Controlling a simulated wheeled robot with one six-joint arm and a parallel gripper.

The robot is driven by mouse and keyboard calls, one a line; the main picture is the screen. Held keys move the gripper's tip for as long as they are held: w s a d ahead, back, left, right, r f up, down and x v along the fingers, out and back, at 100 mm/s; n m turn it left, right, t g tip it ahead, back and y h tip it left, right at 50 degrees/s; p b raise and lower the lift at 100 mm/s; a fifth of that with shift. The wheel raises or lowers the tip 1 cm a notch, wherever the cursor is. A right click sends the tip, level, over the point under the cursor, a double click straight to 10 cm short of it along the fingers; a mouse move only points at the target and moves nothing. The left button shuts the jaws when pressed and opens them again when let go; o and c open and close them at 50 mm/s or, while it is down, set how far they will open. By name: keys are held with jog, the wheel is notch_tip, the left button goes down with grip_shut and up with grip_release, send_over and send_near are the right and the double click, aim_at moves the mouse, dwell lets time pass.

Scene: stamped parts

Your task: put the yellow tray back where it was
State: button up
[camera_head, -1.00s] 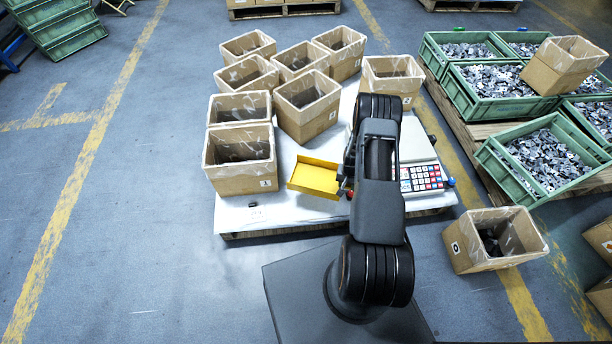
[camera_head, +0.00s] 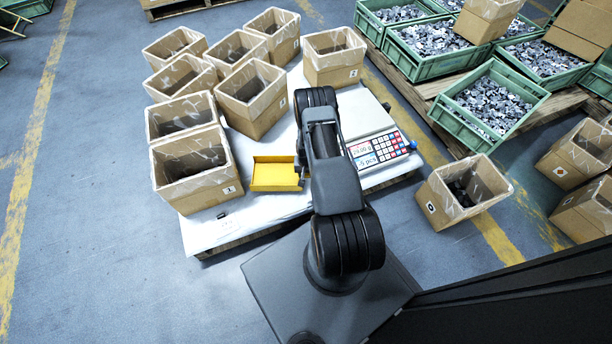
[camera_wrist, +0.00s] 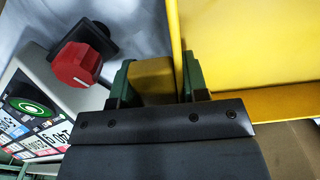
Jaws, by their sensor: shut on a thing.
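The yellow tray (camera_head: 274,174) is a shallow open tray over the white table top, between the cardboard boxes and my arm in the head view. In the wrist view the tray (camera_wrist: 245,55) fills the right side, with its edge running down between the fingers of my gripper (camera_wrist: 155,82). My gripper is shut on that edge. In the head view the fingertips are largely hidden behind my arm. I cannot tell whether the tray touches the table.
A white scale with a keypad (camera_head: 378,150) stands right of my arm. A red knob (camera_wrist: 78,64) shows beside the gripper. Several cardboard boxes (camera_head: 190,165) crowd the table's left and back. Bare white table (camera_head: 215,228) shows at the front left. An open box (camera_head: 462,195) stands at right.

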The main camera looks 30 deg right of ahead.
jog(key=shift+f, duration=0.75)
jog(key=shift+f+b, duration=0.2)
jog(key=shift+b, duration=0.1)
jog(key=o, duration=1.2)
jog(key=shift+r, duration=0.1)
